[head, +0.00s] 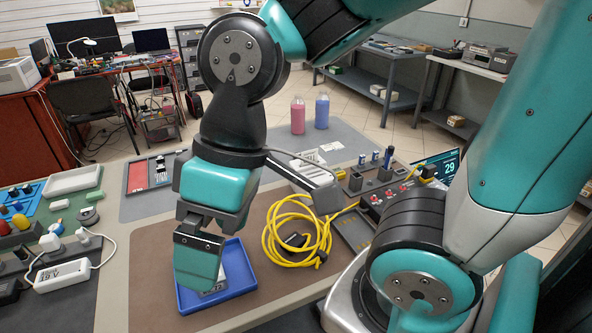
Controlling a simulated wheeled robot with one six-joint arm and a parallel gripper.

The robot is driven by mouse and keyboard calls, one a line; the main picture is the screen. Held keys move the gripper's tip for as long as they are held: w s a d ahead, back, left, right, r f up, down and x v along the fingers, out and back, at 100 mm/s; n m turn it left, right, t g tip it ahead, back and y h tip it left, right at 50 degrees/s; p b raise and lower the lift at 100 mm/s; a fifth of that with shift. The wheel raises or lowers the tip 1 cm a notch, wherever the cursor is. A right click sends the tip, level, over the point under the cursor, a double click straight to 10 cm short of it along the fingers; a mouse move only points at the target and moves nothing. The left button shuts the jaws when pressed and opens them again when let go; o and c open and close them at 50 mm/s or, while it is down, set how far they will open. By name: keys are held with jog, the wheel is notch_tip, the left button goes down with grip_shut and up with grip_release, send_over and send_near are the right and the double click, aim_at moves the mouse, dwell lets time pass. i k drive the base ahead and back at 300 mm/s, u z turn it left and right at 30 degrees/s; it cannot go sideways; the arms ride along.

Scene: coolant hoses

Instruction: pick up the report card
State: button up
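A blue tray (247,284) lies on the table in front of me. A pale grey card-like piece with dark print (217,288) lies in it, partly hidden by my gripper; it may be the report card, but its print is too small to read. My gripper (199,282) points down over the left part of the tray, its fingertips close to the pale piece. From this side the gap between the fingers is hidden, so I cannot tell whether it is open or holds anything.
A coiled yellow cable (297,232) lies right of the tray, beside a control panel (385,195). Pink (298,115) and blue (322,111) bottles stand at the back. A white power strip (62,275) lies left. The brown mat (150,265) left of the tray is clear.

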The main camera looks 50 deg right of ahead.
aim_at(313, 154)
jog(key=z, duration=0.8)
jog(key=i, duration=0.35)
jog(key=u, duration=0.55)
